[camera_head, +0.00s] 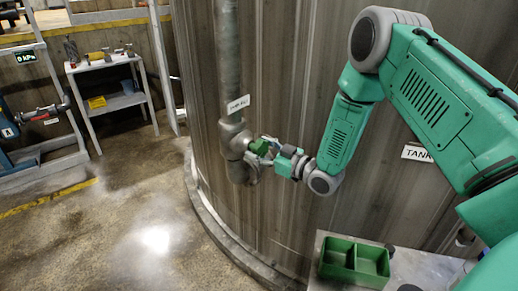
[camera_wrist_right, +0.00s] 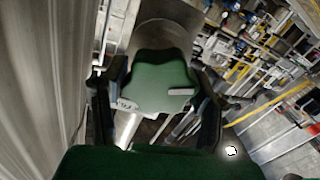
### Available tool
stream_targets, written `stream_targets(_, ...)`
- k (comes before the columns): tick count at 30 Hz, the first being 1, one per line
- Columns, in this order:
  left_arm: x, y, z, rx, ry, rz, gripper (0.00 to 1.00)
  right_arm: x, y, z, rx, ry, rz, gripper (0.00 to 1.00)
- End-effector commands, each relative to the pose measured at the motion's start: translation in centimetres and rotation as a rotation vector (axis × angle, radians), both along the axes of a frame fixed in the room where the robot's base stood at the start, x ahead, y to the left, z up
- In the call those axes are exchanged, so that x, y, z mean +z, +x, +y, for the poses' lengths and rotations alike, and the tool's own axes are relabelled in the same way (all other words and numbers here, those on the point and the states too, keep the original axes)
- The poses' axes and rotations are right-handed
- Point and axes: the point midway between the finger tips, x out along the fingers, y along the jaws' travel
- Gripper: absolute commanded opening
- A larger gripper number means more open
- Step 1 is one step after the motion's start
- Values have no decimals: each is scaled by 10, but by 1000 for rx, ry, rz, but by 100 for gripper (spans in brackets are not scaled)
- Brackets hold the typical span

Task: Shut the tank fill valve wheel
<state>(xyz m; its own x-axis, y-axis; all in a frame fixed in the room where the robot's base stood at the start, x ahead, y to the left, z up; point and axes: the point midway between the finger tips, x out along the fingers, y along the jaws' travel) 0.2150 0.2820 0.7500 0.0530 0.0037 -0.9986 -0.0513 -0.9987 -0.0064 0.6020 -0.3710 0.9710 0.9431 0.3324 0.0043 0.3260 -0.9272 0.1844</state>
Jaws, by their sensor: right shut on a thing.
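The tank fill valve wheel (camera_head: 261,147) is a small green lobed handwheel on a grey vertical pipe (camera_head: 229,70) that runs down the tank wall. In the right wrist view the green wheel (camera_wrist_right: 162,80) fills the middle, with a pale bar mark on its face. My right gripper (camera_head: 268,148) is at the wheel, with one dark finger on each side of it, and is shut on it. The fingertips also show in the right wrist view (camera_wrist_right: 158,90). The fingers and wrist hide part of the wheel in the head view. My left gripper is not in view.
A large ribbed tank (camera_head: 285,60) stands right behind the wheel. A green two-part bin (camera_head: 355,241) sits on a ledge at the lower right. A small grey shelf cart (camera_head: 112,84) stands at the back left. The floor (camera_head: 110,225) at the left is clear.

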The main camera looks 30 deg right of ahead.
Motion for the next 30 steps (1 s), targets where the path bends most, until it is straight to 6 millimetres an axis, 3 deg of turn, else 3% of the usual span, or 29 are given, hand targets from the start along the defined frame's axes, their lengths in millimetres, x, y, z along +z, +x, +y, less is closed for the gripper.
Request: stream_targets(30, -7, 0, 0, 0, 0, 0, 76, -7, -3, 1, -2, 910, 337, 25)
